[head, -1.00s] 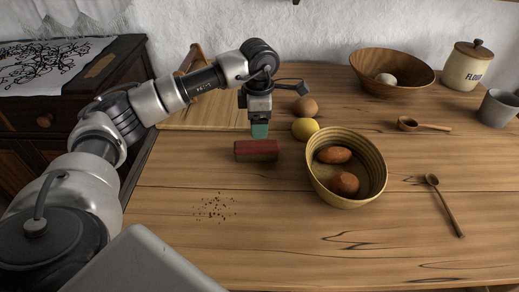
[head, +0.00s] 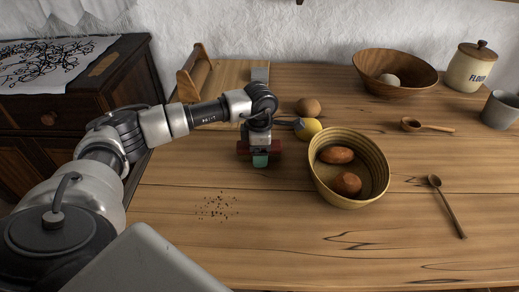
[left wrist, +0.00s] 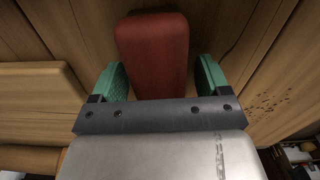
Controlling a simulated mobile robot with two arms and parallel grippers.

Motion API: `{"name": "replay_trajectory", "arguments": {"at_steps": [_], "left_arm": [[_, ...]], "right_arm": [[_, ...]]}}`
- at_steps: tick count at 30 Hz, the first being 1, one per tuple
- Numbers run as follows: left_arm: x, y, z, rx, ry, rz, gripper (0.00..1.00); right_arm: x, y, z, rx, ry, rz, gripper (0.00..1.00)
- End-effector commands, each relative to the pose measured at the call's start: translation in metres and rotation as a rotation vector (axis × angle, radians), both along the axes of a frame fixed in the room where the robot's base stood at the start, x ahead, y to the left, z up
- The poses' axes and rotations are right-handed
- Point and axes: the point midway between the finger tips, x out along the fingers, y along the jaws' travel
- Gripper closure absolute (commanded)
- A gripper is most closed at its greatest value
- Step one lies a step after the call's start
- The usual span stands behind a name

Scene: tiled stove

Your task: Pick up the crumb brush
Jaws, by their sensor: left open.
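The crumb brush (head: 275,148) is a red block lying on the wooden table, left of the basket. My left gripper (head: 260,160) is over it, pointing down, and hides its middle in the head view. In the left wrist view the brush's red top (left wrist: 152,50) shows between the two green fingertips of the left gripper (left wrist: 160,78). The fingers are apart, one on each side, with a gap visible beside the brush. My right gripper is in neither view.
A woven basket (head: 347,200) with brown rolls stands right of the brush. A lemon (head: 309,126) and a brown round item (head: 307,106) lie behind. Crumbs (head: 217,207) lie at front left. A cutting board (head: 232,72) is at the back.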

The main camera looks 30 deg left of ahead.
Motion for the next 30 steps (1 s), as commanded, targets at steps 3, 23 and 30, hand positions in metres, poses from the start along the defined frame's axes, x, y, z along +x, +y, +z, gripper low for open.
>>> {"name": "replay_trajectory", "arguments": {"at_steps": [3, 23, 30], "left_arm": [[0.000, 0.000, 0.000, 0.000, 0.000, 0.000, 0.31], [0.001, 0.000, 0.010, -0.001, -0.003, 0.001, 0.78], [0.000, -0.015, 0.050, -0.003, -0.004, -0.007, 0.78]], "right_arm": [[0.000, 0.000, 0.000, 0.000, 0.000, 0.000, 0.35], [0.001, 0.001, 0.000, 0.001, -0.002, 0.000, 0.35], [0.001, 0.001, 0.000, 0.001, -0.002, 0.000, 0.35]]}}
